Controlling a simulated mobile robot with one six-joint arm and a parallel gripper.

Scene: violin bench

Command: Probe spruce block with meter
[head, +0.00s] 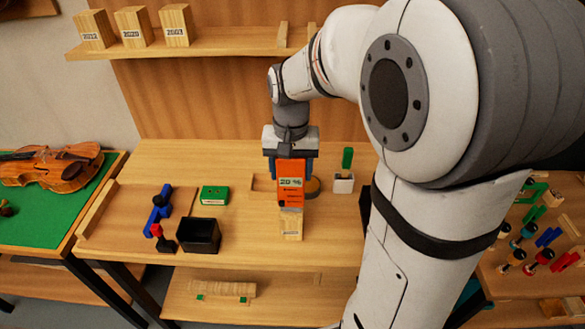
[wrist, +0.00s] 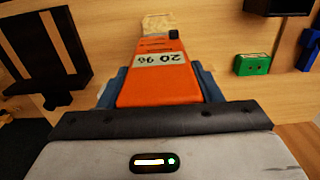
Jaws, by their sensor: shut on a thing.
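The orange meter (head: 291,183) is held upright in my gripper (head: 291,167), display facing the head camera. A pale wood block (head: 291,228), likely the spruce block, stands directly below the meter's lower end. It also shows beyond the meter's tip in the wrist view (wrist: 157,23). The meter's tip meets or overlaps the block's top in both views; I cannot tell if the pins touch it.
Several labelled blocks (head: 134,27) stand on the upper shelf. A violin (head: 52,168) lies at left.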

